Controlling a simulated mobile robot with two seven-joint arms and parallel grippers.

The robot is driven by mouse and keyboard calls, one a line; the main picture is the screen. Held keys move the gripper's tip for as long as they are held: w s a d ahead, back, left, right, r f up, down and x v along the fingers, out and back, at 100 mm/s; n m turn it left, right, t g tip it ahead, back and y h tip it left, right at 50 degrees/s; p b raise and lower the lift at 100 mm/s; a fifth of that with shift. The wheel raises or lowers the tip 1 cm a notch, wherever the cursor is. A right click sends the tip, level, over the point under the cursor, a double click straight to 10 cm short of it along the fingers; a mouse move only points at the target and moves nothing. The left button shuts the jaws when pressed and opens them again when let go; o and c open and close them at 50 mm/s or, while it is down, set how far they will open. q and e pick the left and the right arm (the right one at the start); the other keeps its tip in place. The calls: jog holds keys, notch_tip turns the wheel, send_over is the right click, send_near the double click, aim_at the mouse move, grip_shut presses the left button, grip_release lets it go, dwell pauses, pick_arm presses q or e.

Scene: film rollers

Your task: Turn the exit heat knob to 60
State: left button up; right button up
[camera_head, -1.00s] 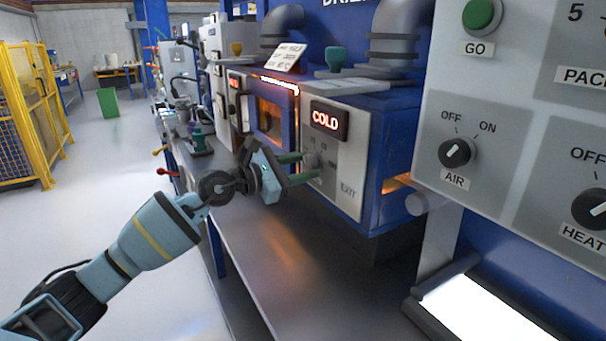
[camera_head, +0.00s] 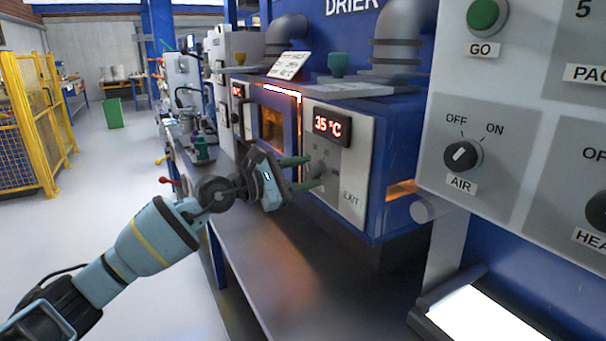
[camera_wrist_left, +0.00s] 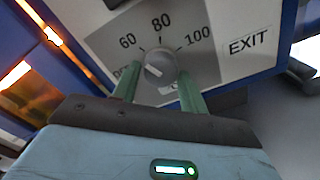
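The exit heat knob (camera_wrist_left: 161,68) is a round grey dial with a white pointer mark on the panel labelled EXIT. Its scale shows 60, 80 and 100, with a partly hidden label at the lower left. The white mark points left and slightly down, below the 60. The red display (camera_head: 328,125) above reads 35 °C. My right gripper is not in view.
A grey control panel (camera_head: 535,105) with GO button, AIR and HEAT knobs stands close on the right. The drier's glowing window (camera_head: 271,127) is left of the exit panel. A bench surface (camera_head: 265,265) lies below my left arm.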

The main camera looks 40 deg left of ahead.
pick_arm(q)
jog(key=shift+o, duration=1.4)
jog(key=shift+s+a+f, duration=0.1)
jog(key=shift+s+a, duration=0.15)
jog(key=shift+s, duration=0.3)
jog(key=b+v, duration=0.2)
jog(key=v, duration=0.4)
jog(key=shift+s, duration=0.3)
